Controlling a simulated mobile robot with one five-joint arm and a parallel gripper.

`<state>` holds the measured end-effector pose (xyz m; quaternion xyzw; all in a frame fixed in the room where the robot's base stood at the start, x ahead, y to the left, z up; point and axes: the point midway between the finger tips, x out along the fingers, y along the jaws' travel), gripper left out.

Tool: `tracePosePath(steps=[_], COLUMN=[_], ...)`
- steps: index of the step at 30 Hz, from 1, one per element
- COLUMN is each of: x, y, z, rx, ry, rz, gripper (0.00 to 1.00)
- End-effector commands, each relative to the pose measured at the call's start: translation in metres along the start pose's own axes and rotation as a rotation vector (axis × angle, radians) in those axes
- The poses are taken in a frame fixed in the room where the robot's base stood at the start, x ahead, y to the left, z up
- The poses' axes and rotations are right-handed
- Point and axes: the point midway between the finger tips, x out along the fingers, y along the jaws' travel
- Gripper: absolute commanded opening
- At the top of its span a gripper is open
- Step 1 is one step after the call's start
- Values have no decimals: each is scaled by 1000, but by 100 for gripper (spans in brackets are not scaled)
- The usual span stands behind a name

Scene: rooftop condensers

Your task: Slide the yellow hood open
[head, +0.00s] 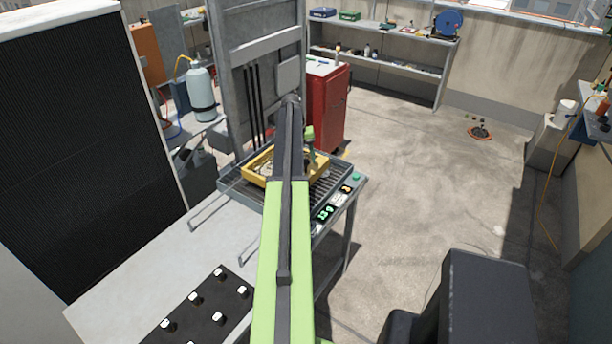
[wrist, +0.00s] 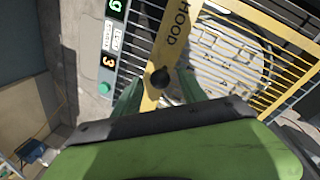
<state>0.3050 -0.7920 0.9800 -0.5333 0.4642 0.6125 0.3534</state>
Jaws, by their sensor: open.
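The yellow hood (head: 251,177) is a shallow frame on top of a grey slatted bench in the head view, partly covered by my arm. In the wrist view the hood's yellow bar (wrist: 178,32) carries the word HOOD and a round black knob (wrist: 160,78). My gripper (wrist: 160,91) is open, with one green finger on each side of the bar close to the knob. I cannot tell whether the fingers touch it. Under the hood a pale round-cornered part shows through the opening.
A panel with lit digits and a green button (head: 355,177) runs along the bench's right edge. A tall grey frame (head: 262,45) stands behind the bench, with a red cabinet (head: 333,108) beyond. A dark condenser (head: 85,130) is at left. Floor at right is mostly clear.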

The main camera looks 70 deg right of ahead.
Motion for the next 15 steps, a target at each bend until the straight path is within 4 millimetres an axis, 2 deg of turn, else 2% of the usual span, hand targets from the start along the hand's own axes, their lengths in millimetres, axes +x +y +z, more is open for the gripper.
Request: tracePosePath(steps=[1, 4, 13, 15], x=[19, 28, 27, 27], y=[-2, -1, 0, 1], z=[0, 0, 0, 0], rx=[0, 0, 0, 0], ry=[0, 0, 0, 0], rz=[0, 0, 0, 0], gripper=[49, 49, 49, 41])
